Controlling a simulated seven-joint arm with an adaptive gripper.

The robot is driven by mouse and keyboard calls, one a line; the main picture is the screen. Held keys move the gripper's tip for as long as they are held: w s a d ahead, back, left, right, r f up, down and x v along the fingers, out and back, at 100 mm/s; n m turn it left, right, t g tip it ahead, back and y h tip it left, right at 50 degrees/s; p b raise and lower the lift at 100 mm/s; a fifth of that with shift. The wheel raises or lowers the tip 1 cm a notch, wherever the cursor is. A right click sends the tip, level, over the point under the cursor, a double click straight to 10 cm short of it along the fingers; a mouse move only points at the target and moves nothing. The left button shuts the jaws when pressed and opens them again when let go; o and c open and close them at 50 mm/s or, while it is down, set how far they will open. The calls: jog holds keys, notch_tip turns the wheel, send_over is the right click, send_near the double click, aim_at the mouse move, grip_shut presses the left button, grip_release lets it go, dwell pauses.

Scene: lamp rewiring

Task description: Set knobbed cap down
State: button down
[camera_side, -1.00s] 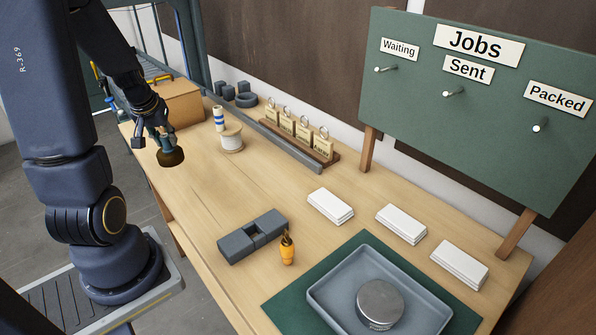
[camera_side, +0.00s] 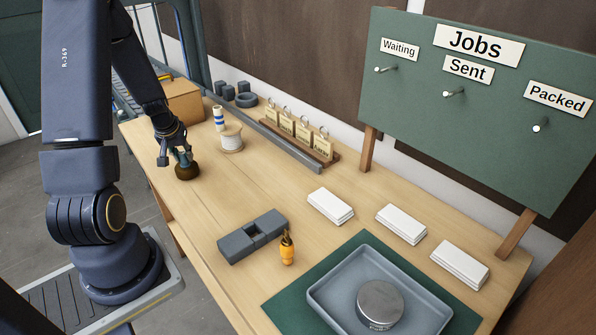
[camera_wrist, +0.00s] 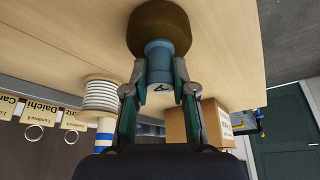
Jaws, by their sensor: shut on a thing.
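The knobbed cap (camera_side: 187,172) is a dark brown round piece. The wrist view shows its brown body (camera_wrist: 160,27) and a blue-grey knob below it in the picture. My gripper (camera_side: 182,155) is shut on the knob, with one green-padded finger on each side of it; the fingers also show in the wrist view (camera_wrist: 159,72). The cap is upright at or just above the wooden tabletop (camera_side: 200,205), near its left edge. I cannot tell whether its underside touches the wood.
A spool (camera_side: 231,139) and a blue-and-white cylinder (camera_side: 219,119) stand behind the cap. A cardboard box (camera_side: 183,103) is farther back. A grey block fixture (camera_side: 252,237), an orange-handled tool (camera_side: 287,248) and a tray (camera_side: 410,316) lie toward the front. The tabletop between is clear.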

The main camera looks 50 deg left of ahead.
jog(key=shift+f, duration=0.15)
jog(key=c, duration=0.9)
grip_release()
jog(key=shift+c, duration=0.2)
jog(key=shift+r, duration=0.4)
jog(key=v, duration=1.1)
jog(key=w+d+r+m+t+h, duration=0.1)
jog(key=w+d+r+m, duration=0.2)
jog(key=d, duration=0.4)
jog(key=w+d+r+m+t+h, duration=0.1)
jog(key=w+d+r, duration=0.1)
jog(key=d+r, duration=0.4)
jog(key=s+d+r+m+h, duration=0.1)
jog(key=s+d+r+m, duration=0.1)
jog(key=d, duration=0.7)
jog(key=s+d+r+m, duration=0.1)
jog(key=s+d+m, duration=0.3)
jog(key=d, duration=0.5)
jog(key=shift+s+d+r+m+t+h, duration=0.25)
jog(key=shift+d+r+m+t+h, duration=0.05)
jog(key=shift+r+m+t+h, duration=0.1)
